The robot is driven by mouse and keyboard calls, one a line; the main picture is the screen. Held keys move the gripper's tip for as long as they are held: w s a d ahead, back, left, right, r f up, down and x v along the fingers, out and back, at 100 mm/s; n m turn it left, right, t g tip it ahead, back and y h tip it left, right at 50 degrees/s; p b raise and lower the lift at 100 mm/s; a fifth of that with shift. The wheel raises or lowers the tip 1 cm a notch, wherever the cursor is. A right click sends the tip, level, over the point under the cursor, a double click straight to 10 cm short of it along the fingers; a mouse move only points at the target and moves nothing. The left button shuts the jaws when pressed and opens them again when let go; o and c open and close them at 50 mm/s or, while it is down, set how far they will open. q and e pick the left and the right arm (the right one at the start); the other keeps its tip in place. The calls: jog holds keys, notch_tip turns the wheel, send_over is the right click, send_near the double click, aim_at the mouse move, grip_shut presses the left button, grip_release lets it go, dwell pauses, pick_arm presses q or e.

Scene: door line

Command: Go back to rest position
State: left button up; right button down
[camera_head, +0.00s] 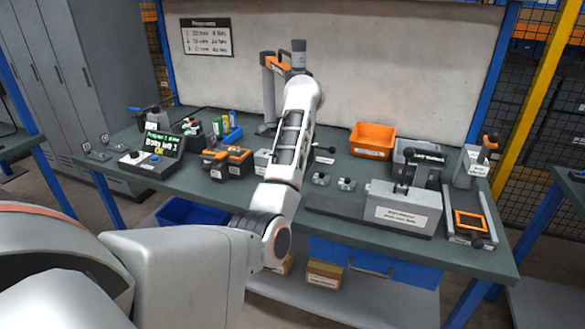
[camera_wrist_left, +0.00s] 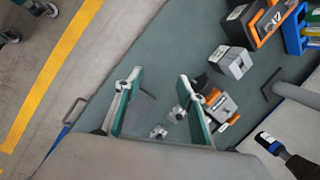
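My left arm (camera_head: 278,205) comes in from the left in the head view and reaches out over the green workbench (camera_head: 215,195). Its gripper is hidden behind the forearm there. In the left wrist view my left gripper (camera_wrist_left: 162,98) is open, its two teal-padded fingers well apart. Nothing is held between them. Bench top and two small metal parts (camera_wrist_left: 158,132) (camera_wrist_left: 178,113) show beyond the fingers. My right arm and right gripper are in neither view.
The bench carries a control box with a screen (camera_head: 155,155), an orange bin (camera_head: 372,140), a grey labelled fixture (camera_head: 400,212) and a tall press-like stand (camera_head: 270,85) beside my forearm. Blue drawers hang below. A bare floor strip with a yellow line (camera_wrist_left: 50,70) lies alongside.

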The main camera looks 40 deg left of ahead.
pick_arm(q)
jog(key=shift+s+a, duration=0.25)
jog(key=shift+s, duration=0.05)
dwell(0.4)
